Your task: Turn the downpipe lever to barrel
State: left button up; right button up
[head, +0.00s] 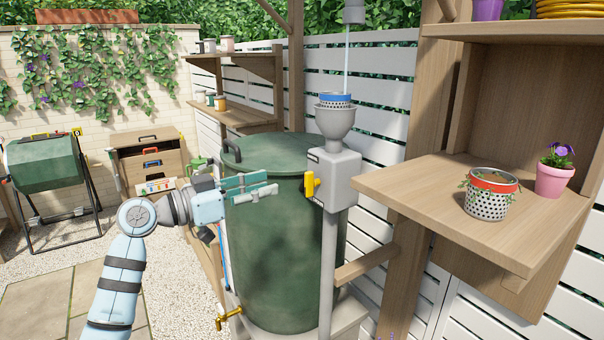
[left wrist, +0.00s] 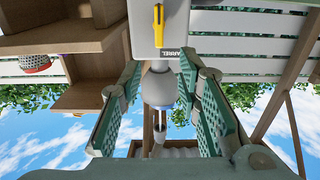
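The yellow lever (head: 310,185) sits on the face of the grey downpipe box (head: 337,178). It stands roughly upright, in line with the pipe. In the left wrist view, the lever (left wrist: 158,27) shows near the top edge, close to a label reading BARREL on the box. My left gripper (head: 272,183) is left of the lever, in front of the green barrel (head: 285,240), pointing at the box. Its fingers (left wrist: 160,68) are spread apart with nothing between them, and the lever is beyond the tips, apart from them. My right gripper is not in view.
A funnel (head: 335,122) with a blue-rimmed sieve (head: 335,100) sits above the box, under a thin stream of water. A wooden shelf (head: 430,190) at right holds a red-rimmed pot (head: 490,204) and a pink flowerpot (head: 553,180). A brass tap (head: 229,318) sticks out low on the barrel.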

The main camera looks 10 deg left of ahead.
aim_at(306, 176)
pick_arm(q)
jog(key=p+x, duration=0.1)
jog(key=x, duration=0.9)
jog(key=shift+d+p, duration=0.15)
jog(key=shift+p, duration=0.2)
jog(key=shift+w, duration=0.1)
jog(key=shift+f, duration=0.1)
grip_shut()
